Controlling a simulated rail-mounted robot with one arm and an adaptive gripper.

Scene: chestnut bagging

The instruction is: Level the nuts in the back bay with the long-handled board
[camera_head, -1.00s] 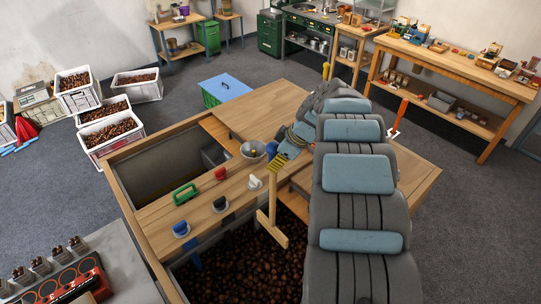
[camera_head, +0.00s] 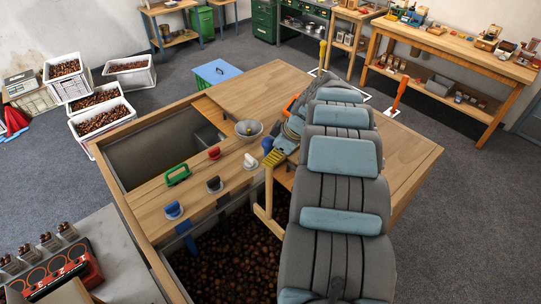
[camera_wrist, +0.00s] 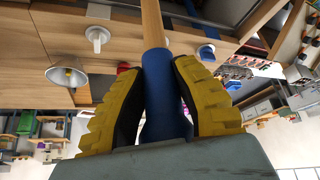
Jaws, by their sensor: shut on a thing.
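My gripper (camera_head: 272,158) is shut on the blue grip of the long-handled board (camera_head: 269,222). In the wrist view my yellow fingers (camera_wrist: 165,105) press on both sides of the blue grip (camera_wrist: 163,95), and the wooden shaft (camera_wrist: 152,25) runs on beyond it. In the head view the shaft points down to a wooden crosspiece over the near bay's edge. Dark brown nuts (camera_head: 232,255) fill the near bay. Whether the crosspiece touches them I cannot tell. My arm hides the bay's right part.
A second bay (camera_head: 150,160) at the left shows a bare floor. Crates of nuts (camera_head: 103,122) stand at the left.

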